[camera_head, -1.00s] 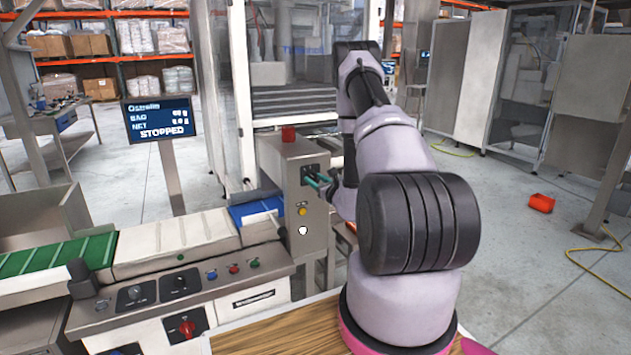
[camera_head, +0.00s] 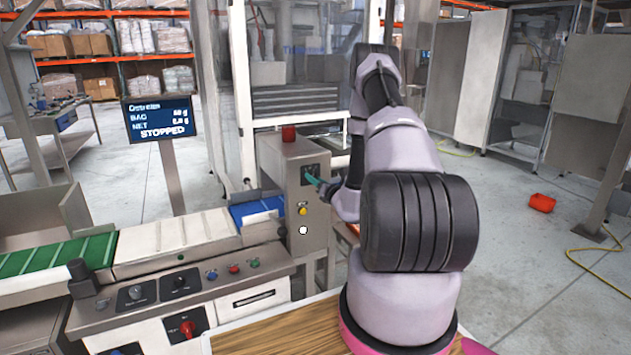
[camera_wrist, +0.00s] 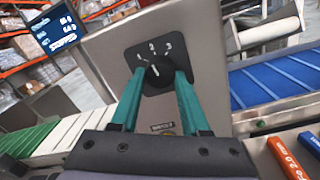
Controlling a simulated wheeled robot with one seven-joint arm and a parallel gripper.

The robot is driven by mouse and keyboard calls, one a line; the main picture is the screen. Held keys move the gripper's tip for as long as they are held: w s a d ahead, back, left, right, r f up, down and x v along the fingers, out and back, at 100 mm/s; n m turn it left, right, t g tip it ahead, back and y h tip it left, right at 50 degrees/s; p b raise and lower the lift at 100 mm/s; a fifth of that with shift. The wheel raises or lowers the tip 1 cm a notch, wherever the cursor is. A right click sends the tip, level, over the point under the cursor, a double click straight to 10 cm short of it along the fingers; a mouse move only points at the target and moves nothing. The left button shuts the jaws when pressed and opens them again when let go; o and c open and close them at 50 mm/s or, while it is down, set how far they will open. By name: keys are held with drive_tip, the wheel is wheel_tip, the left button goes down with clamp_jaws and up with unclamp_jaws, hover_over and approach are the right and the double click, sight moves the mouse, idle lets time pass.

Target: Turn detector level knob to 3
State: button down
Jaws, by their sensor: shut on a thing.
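The detector level knob (camera_wrist: 154,76) is a black dial on a dark plate with white numerals, on the front of a grey metal detector box (camera_head: 300,155). In the wrist view my gripper (camera_wrist: 159,74) has its teal fingers on either side of the knob, shut on it. A white mark shows on the knob, but which numeral it points at is hard to tell. In the head view the gripper (camera_head: 312,180) reaches the dark plate from the right, and its fingers hide most of the knob.
A yellow button (camera_head: 303,211) and a white button (camera_head: 303,230) sit below the plate. A red lamp (camera_head: 289,133) tops the box. A control panel (camera_head: 180,290) with other knobs and coloured buttons is at front left. A display (camera_head: 160,119) reads STOPPED.

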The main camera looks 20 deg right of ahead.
drive_tip(key=shift+a+m+h, duration=0.1)
drive_tip(key=shift+m+h, duration=0.2)
drive_tip(key=shift+m, duration=4.7)
drive_tip(key=shift+c, duration=1.9)
unclamp_jaws()
drive_tip(key=s, duration=1.1)
drive_tip(key=shift+d+f, duration=0.2)
drive_tip(key=shift+d, duration=0.05)
